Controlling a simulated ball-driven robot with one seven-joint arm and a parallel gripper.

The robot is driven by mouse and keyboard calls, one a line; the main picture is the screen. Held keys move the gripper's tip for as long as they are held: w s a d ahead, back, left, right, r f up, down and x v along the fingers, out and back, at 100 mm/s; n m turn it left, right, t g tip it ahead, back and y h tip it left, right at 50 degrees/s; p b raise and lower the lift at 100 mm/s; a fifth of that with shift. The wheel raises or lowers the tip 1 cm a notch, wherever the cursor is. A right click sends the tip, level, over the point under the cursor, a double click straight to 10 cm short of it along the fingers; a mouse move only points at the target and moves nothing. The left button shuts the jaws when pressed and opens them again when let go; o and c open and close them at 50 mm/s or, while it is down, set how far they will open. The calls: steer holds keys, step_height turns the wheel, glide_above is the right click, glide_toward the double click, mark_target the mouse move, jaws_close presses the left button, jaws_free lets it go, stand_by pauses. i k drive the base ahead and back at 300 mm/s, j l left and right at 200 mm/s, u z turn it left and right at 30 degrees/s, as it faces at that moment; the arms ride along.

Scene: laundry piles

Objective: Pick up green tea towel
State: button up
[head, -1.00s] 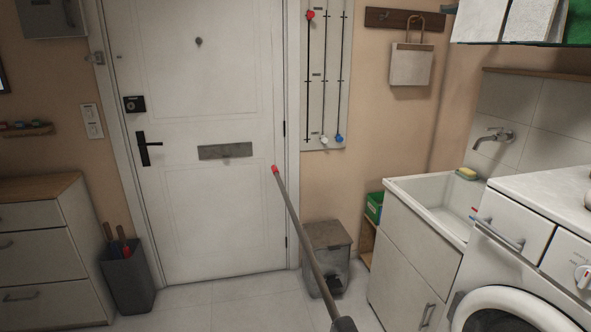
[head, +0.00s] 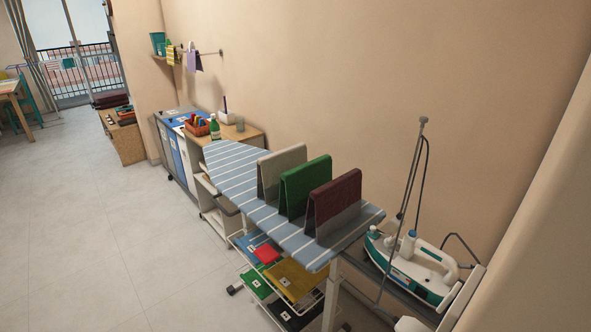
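A green folded cloth (head: 294,192) stands like a tent on the blue striped ironing board (head: 232,172). It is between a beige folded cloth (head: 270,178) on its left and a dark red one (head: 328,206) on its right, with narrow gaps. Another green folded piece with a pale label (head: 256,284) lies on the rack under the board, among blue, red and mustard ones. I cannot tell from their look which green piece is the tea towel. My gripper is not in view.
A steam iron (head: 425,268) rests at the board's right end, beside a thin upright pole (head: 408,180) with a cord. A wall stands close behind the board. Bins (head: 178,150) and a shelf unit (head: 245,137) stand beyond it. The tiled floor (head: 110,220) on the left is clear.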

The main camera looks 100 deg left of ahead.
mark_target(297, 185)
steer(key=u, duration=0.4)
steer(key=l+u, duration=0.15)
steer(key=u, duration=0.3)
steer(key=i+l+u, duration=0.1)
steer(key=u, duration=0.3)
steer(key=l+u, duration=0.1)
steer(key=u, duration=0.35)
steer(key=i+u, duration=0.15)
steer(key=u, duration=0.3)
steer(key=i+l+u, duration=0.15)
steer(key=u, duration=0.3)
